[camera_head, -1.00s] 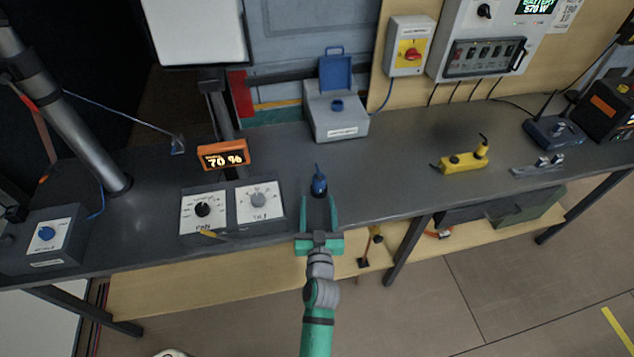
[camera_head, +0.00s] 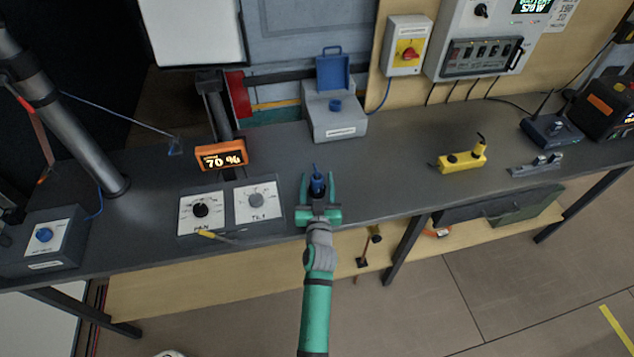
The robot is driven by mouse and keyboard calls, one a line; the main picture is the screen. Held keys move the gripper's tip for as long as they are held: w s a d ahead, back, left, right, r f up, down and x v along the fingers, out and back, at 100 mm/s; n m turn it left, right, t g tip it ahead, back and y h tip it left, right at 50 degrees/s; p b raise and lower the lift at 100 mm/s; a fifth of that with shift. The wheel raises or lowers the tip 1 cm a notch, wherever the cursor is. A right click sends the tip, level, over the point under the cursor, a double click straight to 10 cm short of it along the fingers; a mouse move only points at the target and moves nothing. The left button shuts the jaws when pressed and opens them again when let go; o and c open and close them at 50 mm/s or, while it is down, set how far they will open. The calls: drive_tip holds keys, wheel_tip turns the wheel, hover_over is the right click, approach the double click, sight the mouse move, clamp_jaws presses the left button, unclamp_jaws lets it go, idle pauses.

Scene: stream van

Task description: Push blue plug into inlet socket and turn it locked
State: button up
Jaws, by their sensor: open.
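The blue plug (camera_head: 317,182) stands on the grey bench near its front edge, with a short blue end pointing up and back. My gripper (camera_head: 318,188) is open, with its green fingers on either side of the plug. I cannot tell whether the fingers touch it. The inlet box (camera_head: 338,122) is a grey box farther back on the bench, with its blue lid (camera_head: 333,73) raised. A round blue socket (camera_head: 335,105) shows on its top face.
The pan and tilt dial panel (camera_head: 230,207) and an orange 70 % display (camera_head: 222,156) stand to the left. A yellow device (camera_head: 462,160) lies to the right. The bench (camera_head: 390,165) is clear between plug, inlet box and yellow device.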

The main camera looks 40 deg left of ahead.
drive_tip(key=shift+w, duration=0.1)
drive_tip(key=c, duration=0.8)
drive_tip(key=shift+a, duration=0.1)
drive_tip(key=c, duration=0.4)
drive_tip(key=shift+d, duration=0.25)
